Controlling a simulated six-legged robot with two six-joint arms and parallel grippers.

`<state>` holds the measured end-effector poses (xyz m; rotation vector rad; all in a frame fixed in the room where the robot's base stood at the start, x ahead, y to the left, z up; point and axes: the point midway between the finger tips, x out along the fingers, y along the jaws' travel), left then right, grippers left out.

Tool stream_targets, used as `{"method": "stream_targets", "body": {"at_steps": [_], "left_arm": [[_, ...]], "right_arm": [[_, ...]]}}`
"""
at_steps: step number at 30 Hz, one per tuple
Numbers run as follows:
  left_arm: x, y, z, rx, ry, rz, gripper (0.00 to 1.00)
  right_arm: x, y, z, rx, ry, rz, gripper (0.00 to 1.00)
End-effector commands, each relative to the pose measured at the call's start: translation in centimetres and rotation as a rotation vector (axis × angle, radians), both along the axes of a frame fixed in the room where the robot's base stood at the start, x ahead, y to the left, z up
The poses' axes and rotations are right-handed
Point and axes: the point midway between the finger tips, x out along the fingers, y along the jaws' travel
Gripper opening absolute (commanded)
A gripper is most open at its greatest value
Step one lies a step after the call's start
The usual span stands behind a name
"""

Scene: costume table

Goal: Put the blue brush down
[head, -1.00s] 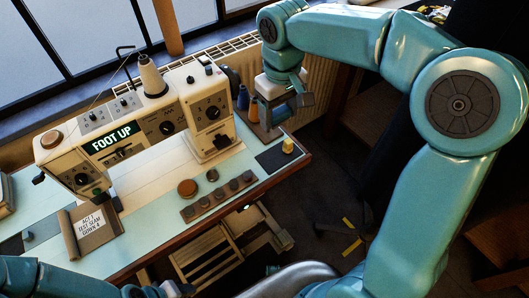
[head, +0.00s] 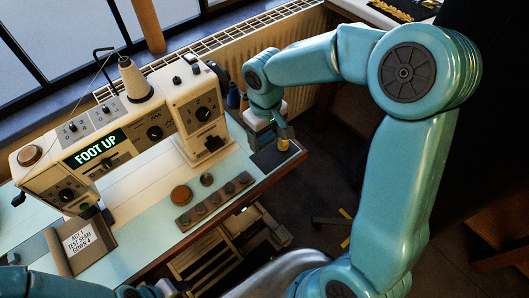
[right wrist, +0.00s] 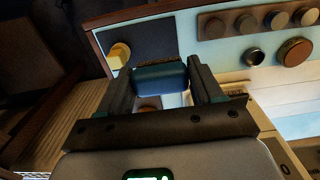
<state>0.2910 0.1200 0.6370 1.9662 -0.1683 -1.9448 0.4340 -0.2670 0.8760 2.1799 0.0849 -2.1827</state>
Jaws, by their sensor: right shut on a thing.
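My right gripper (head: 274,130) is at the right end of the sewing table, close to the dark pad (head: 268,161) and the yellow block (head: 284,145). In the right wrist view its two fingers are shut on the blue brush (right wrist: 160,77), whose dark bristles show along its far edge. The dark pad (right wrist: 150,38) and the yellow block (right wrist: 119,55) lie beyond the brush there. I cannot tell whether the brush touches the table.
A cream sewing machine (head: 130,130) with a "FOOT UP" display fills the table's left. A dark strip of round pieces (head: 213,203) and a brown disc (head: 181,195) lie left of the pad. The table edge (head: 250,193) is near.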

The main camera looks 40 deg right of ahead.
Motion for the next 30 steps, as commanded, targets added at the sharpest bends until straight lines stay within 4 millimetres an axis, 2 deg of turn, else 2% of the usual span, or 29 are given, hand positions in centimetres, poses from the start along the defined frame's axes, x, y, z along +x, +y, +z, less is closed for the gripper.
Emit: {"method": "stream_targets", "body": {"at_steps": [1,3,8,15,27,28,29,30], "left_arm": [[0.0,0.0,-0.2,0.0,0.0,0.0,0.43],[0.0,0.0,-0.3,0.0,0.0,0.0,0.43],[0.0,0.0,-0.4,0.0,0.0,0.0,0.43],[0.0,0.0,-0.7,0.0,0.0,0.0,0.43],[0.0,0.0,-1.1,0.0,0.0,0.0,0.43],[0.0,0.0,-1.1,0.0,0.0,0.0,0.43],[0.0,0.0,-1.0,0.0,0.0,0.0,0.43],[0.0,0.0,-1.0,0.0,0.0,0.0,0.43]], "right_arm": [[0.0,0.0,-1.3,0.001,0.005,0.0,0.32],[0.0,0.0,-2.4,0.001,0.003,0.001,0.32],[0.2,0.0,-3.8,0.0,0.001,-0.001,0.32],[0.3,0.0,-7.4,0.0,0.002,0.0,0.32],[0.4,0.0,-8.1,0.0,-0.001,0.0,0.32],[0.4,0.0,-8.1,0.0,-0.001,0.0,0.69],[0.4,0.0,-8.0,0.0,-0.001,0.0,0.76],[0.4,0.0,-8.0,0.0,-0.001,0.0,0.76]]}}
